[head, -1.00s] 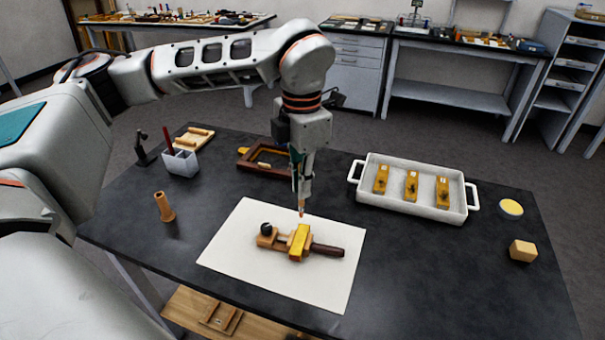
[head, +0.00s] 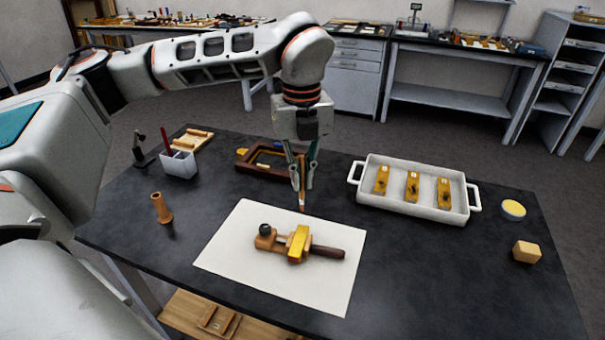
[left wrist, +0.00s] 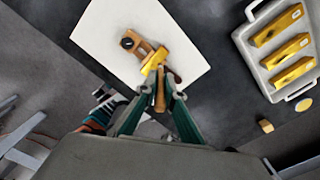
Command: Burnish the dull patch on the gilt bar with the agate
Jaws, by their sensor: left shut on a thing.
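The gilt bar (head: 299,244) is a bright yellow block held across a wooden clamp (head: 268,241) with a dark round knob and a dark handle (head: 328,252). The clamp lies on a white sheet (head: 235,268) on the table. My left gripper (head: 302,186) is shut on the agate burnisher (head: 302,199), a thin brown tool pointing down. Its tip is above the sheet, just behind the bar, and looks apart from it. The left wrist view shows the burnisher (left wrist: 160,98) between the fingers, near the gilt bar (left wrist: 154,61). I cannot make out the dull patch. My right gripper is out of view.
A white tray (head: 358,196) with three gilt pieces stands right of the sheet. A dark wooden frame (head: 250,166) lies behind. A wooden peg (head: 162,207) and a white holder (head: 179,164) stand left. A tan block (head: 525,251) and a round tin (head: 513,210) are far right.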

